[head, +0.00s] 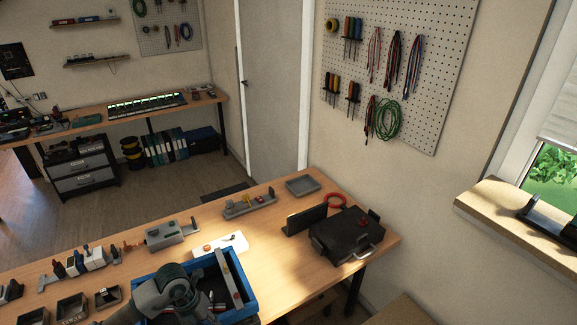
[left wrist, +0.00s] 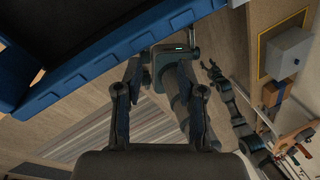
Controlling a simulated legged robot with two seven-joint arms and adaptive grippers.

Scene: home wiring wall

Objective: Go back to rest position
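My left gripper (left wrist: 158,72) shows in the left wrist view with its two fingers apart and nothing held between them. It is beside the blue edge of a tray or bench part at the upper left of that view. In the head view, my grey arm rises at the bottom, in front of the blue tray (head: 240,289); its fingers are hidden there. Another arm of mine reaches up at the right of the left wrist view, ending in what looks like my right gripper (left wrist: 212,72). It is too small to tell its finger state.
The wooden workbench (head: 285,238) holds a black case (head: 345,235), a grey tray (head: 302,186), a white block (head: 220,245) and several small bins and fixtures. A pegboard (head: 440,75) with tools hangs behind. The floor (head: 140,203) beyond the bench is open.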

